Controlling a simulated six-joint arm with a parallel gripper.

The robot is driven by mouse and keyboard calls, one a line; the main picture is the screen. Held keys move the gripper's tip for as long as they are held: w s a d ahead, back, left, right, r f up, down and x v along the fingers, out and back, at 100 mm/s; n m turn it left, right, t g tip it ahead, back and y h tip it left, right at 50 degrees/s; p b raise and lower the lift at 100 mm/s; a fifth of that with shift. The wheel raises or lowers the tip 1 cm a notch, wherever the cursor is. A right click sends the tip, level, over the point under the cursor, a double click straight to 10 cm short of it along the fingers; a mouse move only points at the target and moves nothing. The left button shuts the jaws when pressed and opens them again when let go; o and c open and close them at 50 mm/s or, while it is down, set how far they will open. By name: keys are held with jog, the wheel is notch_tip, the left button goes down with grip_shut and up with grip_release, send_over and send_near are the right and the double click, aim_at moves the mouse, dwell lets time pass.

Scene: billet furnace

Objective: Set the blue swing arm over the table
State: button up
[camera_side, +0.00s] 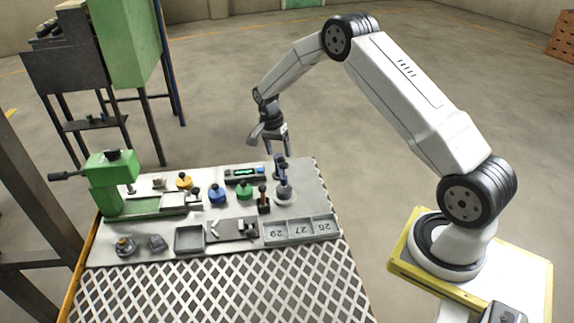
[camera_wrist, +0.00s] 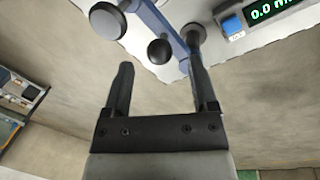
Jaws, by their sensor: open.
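The blue swing arm (camera_side: 284,178) stands on a round grey base near the table's far right corner. The bar's lower end is partly hidden behind my right-hand finger. The table (camera_side: 312,187) is pale and crowded with fixtures. My gripper (camera_side: 278,150) is open and empty, beyond the table's far edge and close to the swing arm. In the wrist view its two fingers (camera_wrist: 158,66) are spread apart; I cannot tell whether they touch the bar.
A digital display box (camera_side: 245,174) stands left of the swing arm. Blue (camera_side: 217,194) and green (camera_side: 244,191) knobs and a small brown-topped lever (camera_side: 263,200) are nearby. Numbered trays (camera_side: 300,232) lie in front. A green press (camera_side: 106,188) stands at the left.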

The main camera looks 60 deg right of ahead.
jog(key=r, duration=0.2)
jog(key=w+r, duration=0.1)
jog(key=r, duration=0.2)
jog(key=shift+a+r, duration=0.1)
dwell(0.3)
jog(key=s+a+r+n+t, duration=0.2)
jog(key=s+a+r+n, duration=0.1)
jog(key=s+a+n, duration=0.5)
jog(key=s+a+r+n+t, duration=0.2)
jog(key=s+a+n, duration=0.6)
jog(key=s, duration=0.6)
jog(key=shift+s+a+r+t, duration=0.15)
jog(key=shift+a+r+t, duration=0.2)
jog(key=shift+r+t, duration=0.1)
